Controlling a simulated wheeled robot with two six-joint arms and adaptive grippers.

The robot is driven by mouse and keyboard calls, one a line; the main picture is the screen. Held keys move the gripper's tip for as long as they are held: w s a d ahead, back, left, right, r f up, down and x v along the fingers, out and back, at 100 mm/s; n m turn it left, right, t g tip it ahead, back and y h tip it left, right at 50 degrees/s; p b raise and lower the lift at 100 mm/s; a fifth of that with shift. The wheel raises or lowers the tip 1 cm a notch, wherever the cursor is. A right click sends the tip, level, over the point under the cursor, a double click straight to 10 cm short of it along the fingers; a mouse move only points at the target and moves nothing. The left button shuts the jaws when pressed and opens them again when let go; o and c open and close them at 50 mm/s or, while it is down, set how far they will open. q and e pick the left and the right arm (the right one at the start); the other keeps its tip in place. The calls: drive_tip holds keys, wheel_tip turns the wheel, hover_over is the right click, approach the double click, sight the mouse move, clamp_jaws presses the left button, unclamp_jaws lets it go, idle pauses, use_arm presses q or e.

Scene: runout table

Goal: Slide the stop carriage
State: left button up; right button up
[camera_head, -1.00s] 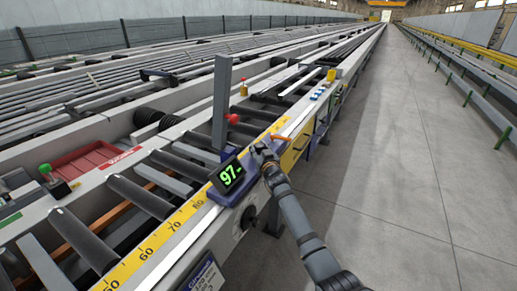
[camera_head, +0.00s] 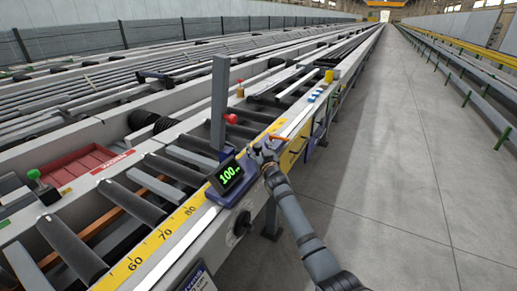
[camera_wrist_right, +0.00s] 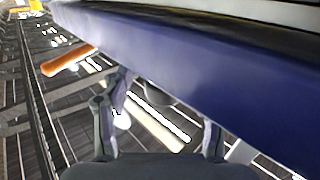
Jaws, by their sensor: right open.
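The stop carriage (camera_head: 237,190) is a blue block on the rail with a tall grey upright plate (camera_head: 220,103) and a black display (camera_head: 229,176) reading about 100 in green. A red knob (camera_head: 230,118) shows beside the plate. My right gripper (camera_head: 265,153) is at the carriage's aisle-side end. In the right wrist view, its two fingers (camera_wrist_right: 168,108) are apart beneath the big blue carriage body (camera_wrist_right: 190,55); I see nothing between them that is clearly gripped. Whether a finger touches the carriage cannot be told. My left gripper is not in view.
A yellow scale (camera_head: 178,221) runs along the rail beside dark rollers (camera_head: 137,200). A red tray (camera_head: 75,167) and a green knob (camera_head: 33,174) are at left. Blue buttons (camera_head: 314,95) sit farther along. The grey aisle floor (camera_head: 410,170) at right is clear.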

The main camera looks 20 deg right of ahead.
drive_tip(key=shift+a, duration=0.1)
drive_tip(key=shift+s, duration=0.2)
drive_tip(key=s+a, duration=0.1)
drive_tip(key=s, duration=1)
drive_tip(key=shift+s+a, duration=0.25)
